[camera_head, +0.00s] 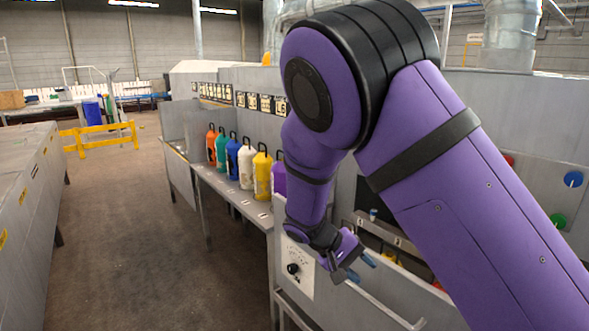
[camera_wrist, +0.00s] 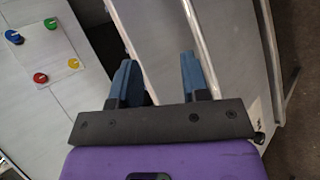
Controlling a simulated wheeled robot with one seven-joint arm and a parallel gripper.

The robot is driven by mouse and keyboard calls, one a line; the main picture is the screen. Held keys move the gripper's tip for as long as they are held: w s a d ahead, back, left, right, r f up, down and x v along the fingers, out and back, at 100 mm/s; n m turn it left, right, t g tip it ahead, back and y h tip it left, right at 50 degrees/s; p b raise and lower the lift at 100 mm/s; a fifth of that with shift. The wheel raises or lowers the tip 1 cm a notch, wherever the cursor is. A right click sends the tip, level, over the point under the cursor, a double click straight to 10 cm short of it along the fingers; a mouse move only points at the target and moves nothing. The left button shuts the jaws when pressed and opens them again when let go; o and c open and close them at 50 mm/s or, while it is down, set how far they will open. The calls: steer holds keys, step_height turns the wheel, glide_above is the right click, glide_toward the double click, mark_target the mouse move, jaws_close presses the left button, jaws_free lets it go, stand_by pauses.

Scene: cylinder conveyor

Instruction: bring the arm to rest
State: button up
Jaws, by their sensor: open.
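My gripper (camera_head: 357,268) hangs at the end of my purple arm, in front of the machine's grey front panel, near a pale rail. In the wrist view my gripper (camera_wrist: 160,80) has its two blue fingers well apart with nothing between them. The fingers point towards grey panels and pale rails. My arm is bent, its elbow high in the middle of the head view, and it hides part of the bench and machine behind it.
Several coloured cylinders stand in a row on a grey shelf, among them a yellow one (camera_head: 262,176) and a white one (camera_head: 246,167). A control panel with a black knob (camera_head: 293,268) is beside my gripper. A yellow barrier (camera_head: 98,137) stands far left. The aisle floor is clear.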

steer(key=s+d+r+m+t+y, duration=0.1)
steer(key=s+d+r+y, duration=0.35)
steer(key=r, duration=0.45)
steer(key=s+d+r+y, duration=0.4)
steer(key=s+d+r, duration=0.15)
steer(key=r, duration=0.35)
steer(key=s+d+r+t, duration=0.2)
steer(key=s+r, duration=0.2)
steer(key=s, duration=0.4)
steer(key=s+d+r+t+y, duration=0.1)
steer(key=s+d+r+t, duration=0.2)
steer(key=s, duration=0.5)
steer(key=shift+r+m+t, duration=0.3)
steer(key=shift+r, duration=0.2)
steer(key=shift+w, duration=0.1)
